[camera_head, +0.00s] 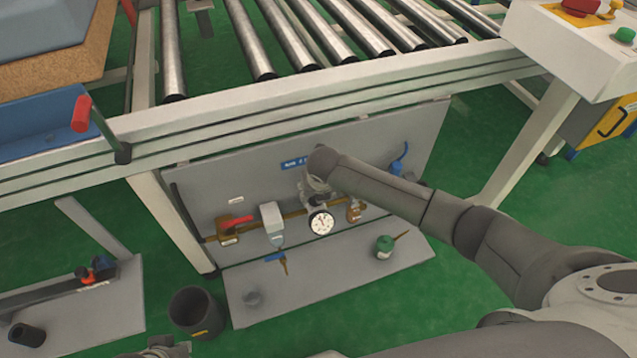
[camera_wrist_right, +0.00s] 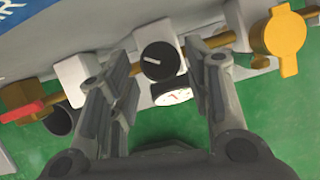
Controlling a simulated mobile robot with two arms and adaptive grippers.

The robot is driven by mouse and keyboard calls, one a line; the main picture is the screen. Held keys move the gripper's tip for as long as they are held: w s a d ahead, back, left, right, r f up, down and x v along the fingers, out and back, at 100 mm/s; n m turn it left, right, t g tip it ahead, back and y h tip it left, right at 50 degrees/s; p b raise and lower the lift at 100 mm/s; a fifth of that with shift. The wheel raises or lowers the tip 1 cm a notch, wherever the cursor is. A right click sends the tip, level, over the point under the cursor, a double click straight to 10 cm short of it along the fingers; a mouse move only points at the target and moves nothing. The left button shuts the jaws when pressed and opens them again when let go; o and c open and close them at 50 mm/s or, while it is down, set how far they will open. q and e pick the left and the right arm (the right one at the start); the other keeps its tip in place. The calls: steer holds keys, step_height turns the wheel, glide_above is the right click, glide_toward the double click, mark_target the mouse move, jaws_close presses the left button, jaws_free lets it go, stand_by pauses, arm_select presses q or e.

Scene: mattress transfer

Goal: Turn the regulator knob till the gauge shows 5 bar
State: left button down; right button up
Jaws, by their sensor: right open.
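The black regulator knob (camera_wrist_right: 159,62) with a white pointer mark shows in the right wrist view, on a grey body. The round white-faced gauge (camera_head: 321,222) sits just below it on the brass pipe; it also shows edge-on in the right wrist view (camera_wrist_right: 171,95). Its reading is too small to tell. My right gripper (camera_head: 315,188) is at the regulator and hides the knob in the head view. In the right wrist view its open fingers (camera_wrist_right: 160,70) stand on either side of the knob, with gaps. A grey part at the bottom edge appears to be my left gripper (camera_head: 165,347), mostly cut off.
The grey panel (camera_head: 205,185) carries a red-handled valve (camera_head: 235,222), a white filter unit (camera_head: 272,218) and a blue part (camera_head: 399,163). A green-topped can (camera_head: 385,246) stands on the lower plate. A dark bin (camera_head: 194,311) is on the floor. The roller conveyor (camera_head: 300,75) overhangs the panel.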

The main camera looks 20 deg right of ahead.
steer(key=v, duration=0.9)
steer(key=shift+s+r, duration=0.15)
steer(key=shift+r, duration=0.15)
